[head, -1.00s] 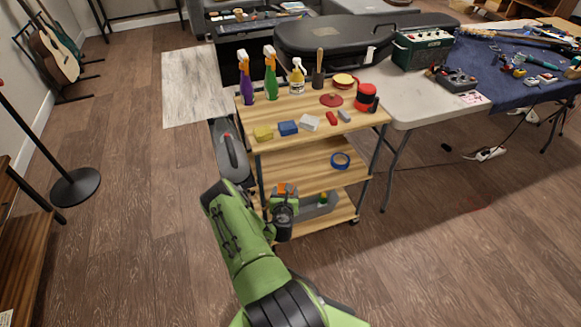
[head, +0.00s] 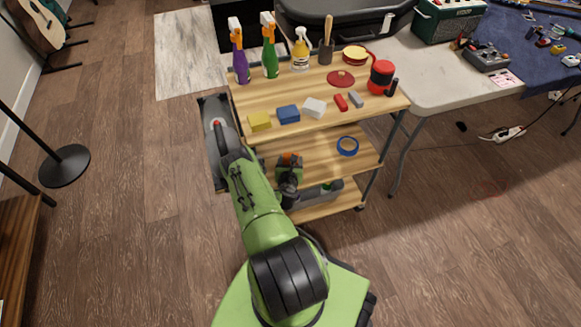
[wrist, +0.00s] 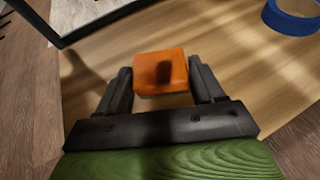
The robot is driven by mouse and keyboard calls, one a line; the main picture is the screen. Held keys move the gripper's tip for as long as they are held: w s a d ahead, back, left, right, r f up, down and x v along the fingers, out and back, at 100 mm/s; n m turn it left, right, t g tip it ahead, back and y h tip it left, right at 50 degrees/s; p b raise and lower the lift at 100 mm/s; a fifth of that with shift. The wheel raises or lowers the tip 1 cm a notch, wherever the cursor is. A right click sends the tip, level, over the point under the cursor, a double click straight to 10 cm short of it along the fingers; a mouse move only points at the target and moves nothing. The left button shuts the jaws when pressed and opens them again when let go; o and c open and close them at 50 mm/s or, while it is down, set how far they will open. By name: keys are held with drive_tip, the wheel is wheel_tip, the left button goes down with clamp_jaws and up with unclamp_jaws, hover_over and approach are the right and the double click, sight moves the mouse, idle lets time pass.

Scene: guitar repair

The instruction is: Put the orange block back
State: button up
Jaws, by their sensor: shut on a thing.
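The orange block (wrist: 162,72) is between the two dark fingers of my gripper (wrist: 162,84) in the wrist view, and the fingers are shut on it. The block is over the light wooden middle shelf (wrist: 240,75) of the cart. I cannot tell whether it touches the shelf. In the head view my gripper (head: 289,165) is at the front of the middle shelf, and a bit of the orange block (head: 290,156) shows there, mostly hidden by the gripper.
A blue tape roll (head: 347,146) lies on the middle shelf, right of my gripper. A grey bin (head: 318,195) is on the bottom shelf. Cart posts stand at the corners.

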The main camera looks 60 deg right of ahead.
wheel_tip(320, 180, down, 2)
drive_tip(key=shift+b, duration=0.3)
drive_tip(key=o, duration=1)
drive_tip(key=shift+o, duration=0.2)
